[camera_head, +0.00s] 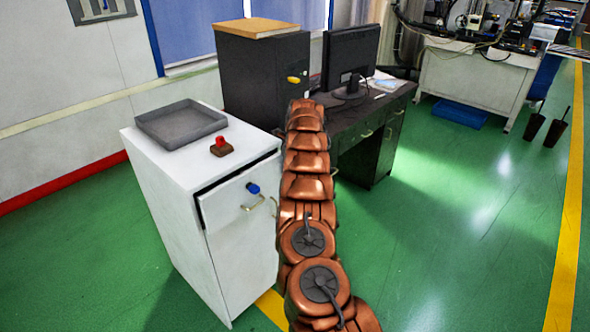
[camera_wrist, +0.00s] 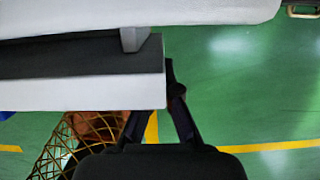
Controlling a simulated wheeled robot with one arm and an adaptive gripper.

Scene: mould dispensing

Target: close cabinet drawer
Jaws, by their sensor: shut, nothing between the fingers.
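The white cabinet (camera_head: 165,205) stands at the left in the head view. Its top drawer (camera_head: 228,202) is pulled out a little, with a dark gap along its upper edge. The drawer front has a brass handle (camera_head: 250,206) and a blue knob (camera_head: 253,188). In the wrist view the white drawer front (camera_wrist: 80,92) crosses the left half, with a grey gap between it and the cabinet (camera_wrist: 140,12). My gripper (camera_wrist: 169,72) is shut and empty at the right end of the drawer front; I cannot tell whether it touches. In the head view my arm hides it.
A grey tray (camera_head: 180,125) and a red button on a brown base (camera_head: 221,147) sit on the cabinet top. A dark desk (camera_head: 368,140) with a monitor (camera_head: 350,60) stands behind my arm. Green floor is open to the right.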

